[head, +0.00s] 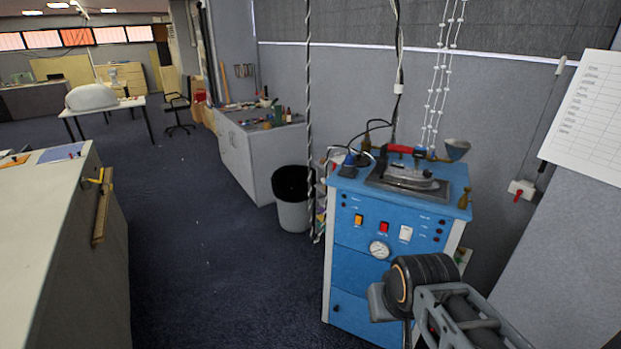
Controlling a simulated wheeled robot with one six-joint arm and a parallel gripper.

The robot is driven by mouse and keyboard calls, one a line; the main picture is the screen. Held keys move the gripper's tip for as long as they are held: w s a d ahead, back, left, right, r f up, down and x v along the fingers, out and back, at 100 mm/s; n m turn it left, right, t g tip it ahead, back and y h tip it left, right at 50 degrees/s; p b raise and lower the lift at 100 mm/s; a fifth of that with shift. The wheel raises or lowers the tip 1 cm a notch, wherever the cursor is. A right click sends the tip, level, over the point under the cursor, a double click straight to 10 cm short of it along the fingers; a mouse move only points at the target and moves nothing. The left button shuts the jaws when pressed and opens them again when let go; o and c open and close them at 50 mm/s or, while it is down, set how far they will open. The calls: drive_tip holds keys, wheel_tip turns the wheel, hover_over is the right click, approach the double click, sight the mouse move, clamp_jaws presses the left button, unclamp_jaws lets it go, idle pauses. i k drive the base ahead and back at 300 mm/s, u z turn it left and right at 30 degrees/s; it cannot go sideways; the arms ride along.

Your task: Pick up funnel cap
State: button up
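A small grey cone-shaped cup (457,149), which looks like a funnel cap, shows at the back right corner of a blue machine (350,225). I cannot tell for sure that it is the funnel cap, or what it rests on. My arm (425,280) shows at the lower right, in front of the machine. My gripper's fingers do not show, so its state and any hold are hidden.
An iron (408,177) with a red handle sits on the blue machine's top, with cables behind it. A pale counter (45,225) stands at the left. A bin (293,200) stands beside a grey cabinet (245,160). Blue carpet between is clear.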

sight(360, 161)
drive_tip(key=u, duration=1.05)
drive_tip(key=i, duration=1.55)
drive_tip(key=z, duration=1.1)
drive_tip(key=i, duration=0.95)
drive_tip(key=z, duration=1)
